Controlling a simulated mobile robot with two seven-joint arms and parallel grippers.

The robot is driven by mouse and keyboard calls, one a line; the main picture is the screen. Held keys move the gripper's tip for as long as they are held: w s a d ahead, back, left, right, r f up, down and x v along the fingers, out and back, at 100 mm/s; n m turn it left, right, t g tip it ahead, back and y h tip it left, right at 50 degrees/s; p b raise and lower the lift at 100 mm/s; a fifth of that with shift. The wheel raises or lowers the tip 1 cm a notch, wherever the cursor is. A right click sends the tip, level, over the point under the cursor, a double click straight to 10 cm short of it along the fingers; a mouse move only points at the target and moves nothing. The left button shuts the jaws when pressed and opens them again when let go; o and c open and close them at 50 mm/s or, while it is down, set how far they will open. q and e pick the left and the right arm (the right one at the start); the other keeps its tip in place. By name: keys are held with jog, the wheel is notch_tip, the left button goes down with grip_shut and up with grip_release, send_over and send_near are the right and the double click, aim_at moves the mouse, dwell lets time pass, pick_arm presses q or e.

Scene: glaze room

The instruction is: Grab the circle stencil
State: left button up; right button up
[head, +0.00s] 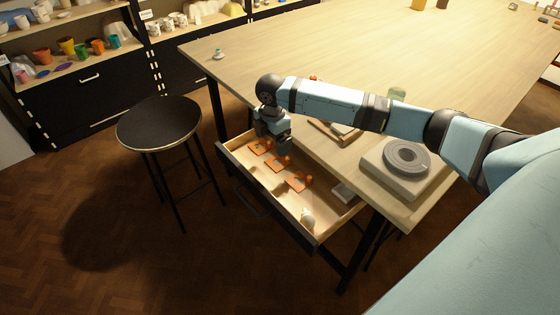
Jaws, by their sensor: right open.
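Three orange stencils lie in a row in the open drawer: one nearest my gripper (260,147), a middle one (279,164) and one further along (298,182). They are too small here to tell which has the circle shape. My right gripper (281,139) is open and points down over the far left end of the drawer (262,187), just above the nearest stencils. It seems apart from them and partly hides that end of the drawer. My left gripper is not in view.
A small white object (307,217) and a grey block (344,192) are also in the drawer. A grey turntable (407,157) sits on the table (340,50) beside my right arm, near a small tray (335,132). A black stool (160,123) stands left of the drawer.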

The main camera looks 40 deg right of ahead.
aim_at(275, 165)
notch_tip(275, 165, down, 3)
jog(key=shift+w+r, duration=0.1)
jog(key=shift+r, duration=0.05)
jog(key=f, duration=0.5)
jog(key=shift+s+d+f, duration=0.1)
jog(key=shift+s+d, duration=0.05)
jog(key=shift+s, duration=0.25)
jog(key=c, duration=1)
